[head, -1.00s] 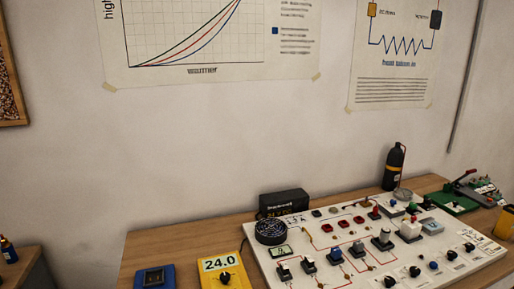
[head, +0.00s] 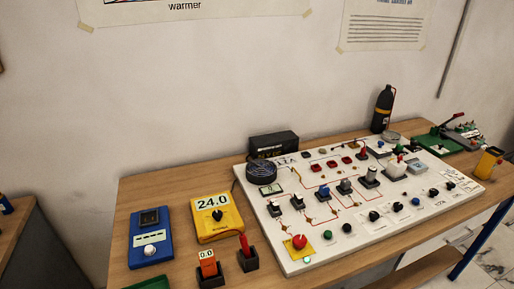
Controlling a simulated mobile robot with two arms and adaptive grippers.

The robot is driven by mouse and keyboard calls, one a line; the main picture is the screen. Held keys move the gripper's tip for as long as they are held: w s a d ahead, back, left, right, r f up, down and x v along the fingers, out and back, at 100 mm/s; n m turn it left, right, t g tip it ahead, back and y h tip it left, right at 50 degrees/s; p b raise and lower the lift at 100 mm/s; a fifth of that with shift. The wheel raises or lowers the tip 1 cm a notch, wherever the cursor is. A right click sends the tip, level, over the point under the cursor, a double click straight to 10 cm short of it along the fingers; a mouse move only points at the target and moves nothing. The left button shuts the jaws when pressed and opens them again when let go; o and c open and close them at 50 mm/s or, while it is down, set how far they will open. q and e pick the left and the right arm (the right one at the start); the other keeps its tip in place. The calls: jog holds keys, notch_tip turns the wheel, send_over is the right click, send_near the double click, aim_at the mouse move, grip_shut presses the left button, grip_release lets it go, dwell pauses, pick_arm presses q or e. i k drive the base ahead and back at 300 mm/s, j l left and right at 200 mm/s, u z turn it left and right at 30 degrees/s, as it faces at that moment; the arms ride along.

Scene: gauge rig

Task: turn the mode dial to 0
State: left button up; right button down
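No dial carries a label that I can read as "mode", so I cannot tell which one it is. A yellow meter (head: 217,218) lies on the table left of the white panel. Its display reads 24.0 and a black dial (head: 217,215) sits below it. The white panel (head: 400,232) carries several dark round knobs along its front right, among them a black knob (head: 374,216) and another black knob (head: 433,192). Their pointer settings are too small to read. Neither of my grippers is in view.
A blue device (head: 150,238) with a white knob stands left of the meter. A red button (head: 299,242) is on the panel's near corner. A black bottle (head: 382,110) and green board (head: 445,139) are behind.

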aim_at(433, 192)
jog(key=z, duration=1.4)
jog(key=i+l, duration=0.1)
